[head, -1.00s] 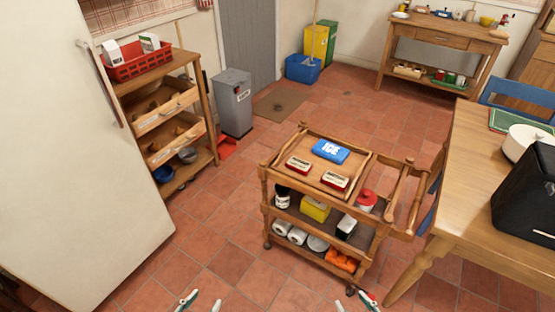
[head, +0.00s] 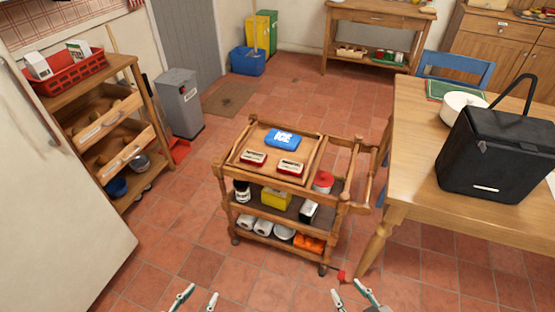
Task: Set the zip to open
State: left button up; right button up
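A black cooler bag (head: 490,155) with a raised carry handle stands on the wooden table at the right. A small light tab shows near its upper left edge, perhaps the zip pull. The zip line is too small to make out, so I cannot tell if it is open or shut. My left gripper (head: 196,301) is at the bottom edge, open and empty, far from the bag. My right gripper (head: 352,298) is at the bottom edge right of the middle, open and empty, below and left of the bag. Both are only partly in view.
The wooden table (head: 415,150) holds a white bowl (head: 461,104) beside the bag. A wooden trolley (head: 238,188) with a blue ice pack (head: 283,138) and tins stands ahead, left of the table. A blue chair (head: 455,69) is behind the table.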

aim_at(481, 145)
jog(key=z, duration=1.55)
